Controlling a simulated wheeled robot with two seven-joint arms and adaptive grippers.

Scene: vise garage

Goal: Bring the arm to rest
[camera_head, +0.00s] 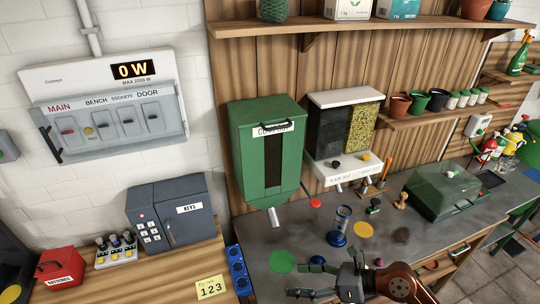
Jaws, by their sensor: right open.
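My right gripper (304,279) is low in the head view, over the front part of the grey workbench (325,225). Its fingers point left and stand apart, with nothing seen between them. Its reddish-brown arm link comes in from the bottom right. A blue-based clear cylinder (340,222) stands on the bench just behind the gripper. A green disc (282,262) lies behind and left of the fingers, and a yellow disc (363,230) lies behind the wrist. I cannot tell how high the gripper is above the bench. My left gripper is not in view.
A green dispenser (265,150) and a two-bin dispenser (344,130) hang behind the bench. On the left are a keypad safe (170,212), a red battery box (60,268) and a blue rack (237,268).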

